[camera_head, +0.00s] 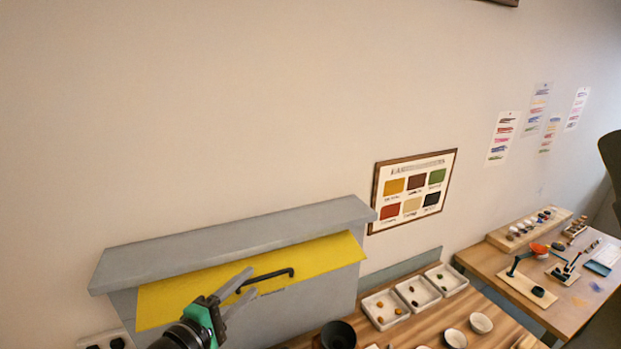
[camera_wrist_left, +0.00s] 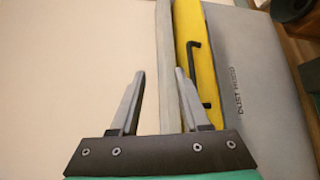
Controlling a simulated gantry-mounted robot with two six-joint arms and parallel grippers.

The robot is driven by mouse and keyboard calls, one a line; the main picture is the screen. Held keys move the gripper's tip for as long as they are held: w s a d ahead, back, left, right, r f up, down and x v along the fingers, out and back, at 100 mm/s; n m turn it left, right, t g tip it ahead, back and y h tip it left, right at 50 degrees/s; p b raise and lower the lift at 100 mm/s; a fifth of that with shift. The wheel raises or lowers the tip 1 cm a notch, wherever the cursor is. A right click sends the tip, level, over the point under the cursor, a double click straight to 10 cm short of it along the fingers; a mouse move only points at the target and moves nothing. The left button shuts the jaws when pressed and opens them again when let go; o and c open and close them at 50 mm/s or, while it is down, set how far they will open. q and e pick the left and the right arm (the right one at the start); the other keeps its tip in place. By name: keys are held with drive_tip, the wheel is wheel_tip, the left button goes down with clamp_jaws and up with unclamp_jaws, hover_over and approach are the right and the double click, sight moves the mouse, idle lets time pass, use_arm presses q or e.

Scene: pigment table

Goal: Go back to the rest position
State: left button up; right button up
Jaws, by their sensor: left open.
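My left gripper (camera_head: 252,281) is in front of the grey box's yellow panel (camera_head: 190,295), close to its black handle (camera_head: 268,275) in the head view. Its two fingers are apart with nothing between them. In the left wrist view the open gripper (camera_wrist_left: 160,72) shows with the yellow panel (camera_wrist_left: 187,28) and black handle (camera_wrist_left: 194,60) just beyond and right of the right finger. The handle does not lie between the fingers there. Contact with the box cannot be told. My right gripper is in neither view.
The grey box (camera_head: 230,233) stands against the wall. Right of it are a dark bowl (camera_head: 338,335), white trays with pigment lumps (camera_head: 386,310) and small white bowls (camera_head: 481,323). A second table (camera_head: 560,315) holds tools.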

use_arm(q)
drive_tip(key=s+d+r+m+t, duration=0.1)
drive_tip(key=s+r+m+t, duration=0.25)
drive_tip(key=r, duration=0.75)
drive_tip(key=s+d+r+m+t, duration=0.1)
drive_tip(key=s+r+m+t, duration=0.2)
drive_tip(key=r, duration=0.8)
drive_tip(key=s+a+r+m+t+y, duration=0.3)
drive_tip(key=s+r+m, duration=0.7)
drive_tip(key=s, duration=0.5)
wheel_tip(320, 180, up, 2)
drive_tip(key=shift+s+a+r+t+y, duration=0.35)
drive_tip(key=shift+a+t, duration=0.3)
drive_tip(key=shift+t, duration=0.6)
drive_tip(key=shift+w+f, duration=0.15)
wheel_tip(320, 180, down, 46)
drive_tip(key=b, duration=4.6)
drive_tip(key=shift+f, duration=0.15)
